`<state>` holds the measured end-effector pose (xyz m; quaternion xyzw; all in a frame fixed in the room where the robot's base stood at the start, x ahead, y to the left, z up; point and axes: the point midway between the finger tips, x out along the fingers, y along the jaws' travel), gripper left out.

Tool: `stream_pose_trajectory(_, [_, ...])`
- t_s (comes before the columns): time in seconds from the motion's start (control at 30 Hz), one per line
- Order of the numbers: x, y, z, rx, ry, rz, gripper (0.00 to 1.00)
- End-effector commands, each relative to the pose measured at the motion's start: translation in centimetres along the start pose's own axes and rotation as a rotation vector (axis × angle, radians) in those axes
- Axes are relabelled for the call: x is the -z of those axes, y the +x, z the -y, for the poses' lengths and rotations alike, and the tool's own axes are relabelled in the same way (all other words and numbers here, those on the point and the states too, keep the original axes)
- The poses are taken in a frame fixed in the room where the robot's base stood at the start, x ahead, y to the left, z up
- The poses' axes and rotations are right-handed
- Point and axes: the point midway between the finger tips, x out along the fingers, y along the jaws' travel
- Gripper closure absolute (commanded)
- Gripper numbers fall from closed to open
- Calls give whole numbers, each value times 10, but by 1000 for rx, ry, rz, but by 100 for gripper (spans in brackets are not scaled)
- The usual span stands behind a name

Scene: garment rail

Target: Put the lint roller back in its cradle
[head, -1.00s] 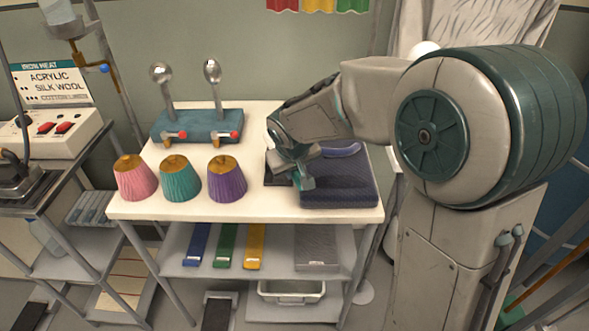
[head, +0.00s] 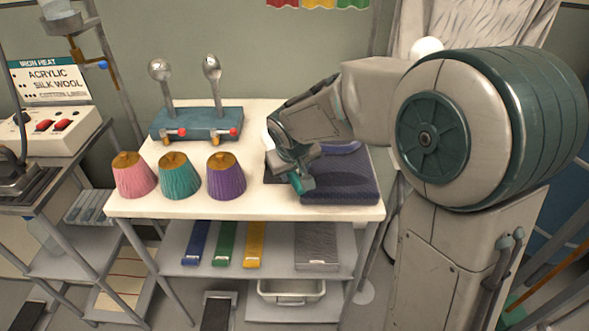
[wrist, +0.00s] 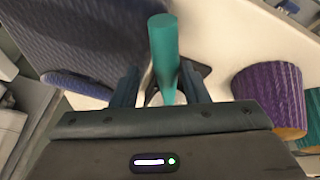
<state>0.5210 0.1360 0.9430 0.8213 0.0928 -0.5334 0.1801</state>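The lint roller has a teal handle (head: 302,184) that sticks out from my gripper (head: 296,170) toward the front of the white table. In the wrist view the teal handle (wrist: 163,55) lies between the two fingers of my gripper (wrist: 160,85), which look shut on it. A pale rounded part (head: 268,137) behind the gripper may be its roll; the gripper hides most of it. A dark flat piece (head: 274,175) on the table beside the gripper looks like the cradle base. It also shows in the wrist view (wrist: 200,70), partly hidden behind a finger.
A dark blue pad (head: 345,187) lies close on the right. Purple (head: 226,180), teal (head: 180,178) and pink (head: 134,178) pleated shades stand to the left. A teal block (head: 197,124) with two metal knobs is at the back. The table between shades and gripper is clear.

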Motion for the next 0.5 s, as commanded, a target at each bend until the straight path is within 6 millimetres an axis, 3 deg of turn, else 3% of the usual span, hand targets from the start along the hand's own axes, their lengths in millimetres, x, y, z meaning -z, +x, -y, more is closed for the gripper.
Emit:
stream_pose_trajectory(0.37, [7, -16, -4, 0, 1, 0, 59])
stream_pose_trajectory(0.5, [6, -47, -3, -2, 1, -7, 59])
